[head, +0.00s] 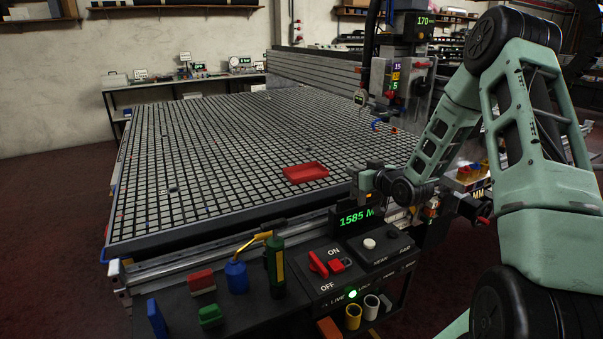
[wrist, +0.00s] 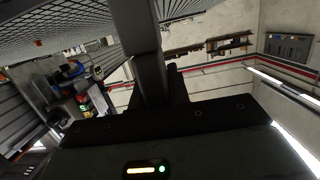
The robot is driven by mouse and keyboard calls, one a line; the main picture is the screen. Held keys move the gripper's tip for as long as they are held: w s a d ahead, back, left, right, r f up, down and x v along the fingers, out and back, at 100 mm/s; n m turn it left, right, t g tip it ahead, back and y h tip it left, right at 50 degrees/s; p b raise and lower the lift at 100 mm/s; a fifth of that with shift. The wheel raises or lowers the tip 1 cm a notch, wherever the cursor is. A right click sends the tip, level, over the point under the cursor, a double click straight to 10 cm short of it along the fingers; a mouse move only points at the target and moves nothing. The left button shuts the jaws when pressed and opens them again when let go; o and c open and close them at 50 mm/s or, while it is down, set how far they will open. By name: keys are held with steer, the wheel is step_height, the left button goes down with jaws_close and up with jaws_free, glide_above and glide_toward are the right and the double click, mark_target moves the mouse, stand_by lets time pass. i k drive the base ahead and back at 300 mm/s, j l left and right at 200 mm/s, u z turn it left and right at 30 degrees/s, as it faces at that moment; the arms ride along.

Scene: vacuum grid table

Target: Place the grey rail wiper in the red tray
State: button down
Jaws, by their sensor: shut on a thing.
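The red tray (head: 306,173) lies on the grid table, near its front right part, and looks empty. My gripper (head: 358,182) is just right of the tray, by the table's front right edge. It is shut on a grey block-like thing, which I take as the grey rail wiper; in the wrist view the grey rail wiper (wrist: 137,28) is a long grey bar reaching up from the jaws. In the head view the wiper is small and hard to tell from the gripper. The wiper is apart from the tray.
The grid table (head: 215,150) is mostly clear, with a small dark part (head: 172,190) on its left. The control console (head: 345,260) stands in front, with a green bottle (head: 275,265) and a blue oil can (head: 236,275). A gantry column (head: 398,60) stands behind my arm.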

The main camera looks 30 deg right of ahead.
mark_target(305, 175)
steer(key=i+l, duration=0.1)
steer(key=i, duration=1.15)
